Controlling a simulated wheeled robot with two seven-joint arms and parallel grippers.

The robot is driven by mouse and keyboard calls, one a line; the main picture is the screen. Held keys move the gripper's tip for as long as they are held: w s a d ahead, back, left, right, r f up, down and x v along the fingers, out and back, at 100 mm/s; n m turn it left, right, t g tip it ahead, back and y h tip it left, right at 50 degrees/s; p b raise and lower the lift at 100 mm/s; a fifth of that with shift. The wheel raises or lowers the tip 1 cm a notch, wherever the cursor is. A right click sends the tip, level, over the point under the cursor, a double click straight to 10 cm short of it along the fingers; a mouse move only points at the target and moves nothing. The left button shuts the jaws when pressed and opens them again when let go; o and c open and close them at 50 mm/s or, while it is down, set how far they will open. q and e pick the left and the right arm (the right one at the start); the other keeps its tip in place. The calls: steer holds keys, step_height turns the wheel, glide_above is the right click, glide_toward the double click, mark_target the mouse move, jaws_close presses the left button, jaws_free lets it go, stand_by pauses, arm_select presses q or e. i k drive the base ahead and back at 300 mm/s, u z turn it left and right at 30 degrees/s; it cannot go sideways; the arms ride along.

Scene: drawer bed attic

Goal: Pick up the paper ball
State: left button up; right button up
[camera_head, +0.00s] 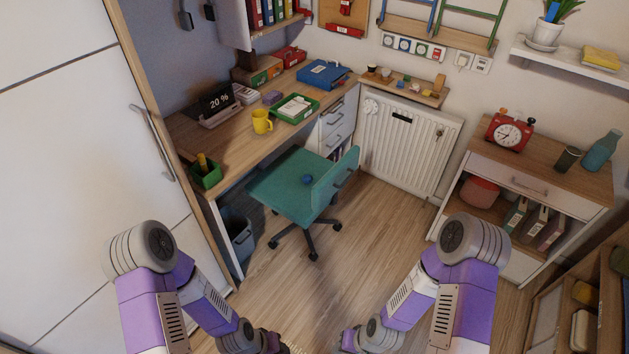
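I cannot clearly make out a paper ball. A small, dark blue, roundish object (307,179) lies on the seat of the teal swivel chair (275,190); I cannot tell whether it is crumpled paper. My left gripper (285,347) is at the bottom edge of the picture, in front of the chair and far from that object. My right gripper (347,343) is also at the bottom edge, a little to the right. Both grippers are mostly cut off, so I cannot see their openings.
The chair stands by a wooden desk (200,140) with a yellow mug (262,122) and a green tray (294,108). A dark bin (238,236) is under the desk. A low cabinet (540,160) stands right. Wooden floor (350,235) is clear between chair and cabinet.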

mark_target(307, 178)
steer(key=u, duration=0.75)
steer(key=k, duration=0.15)
steer(key=z, duration=1.1)
steer(key=i, duration=1.05)
steer(key=u, duration=0.6)
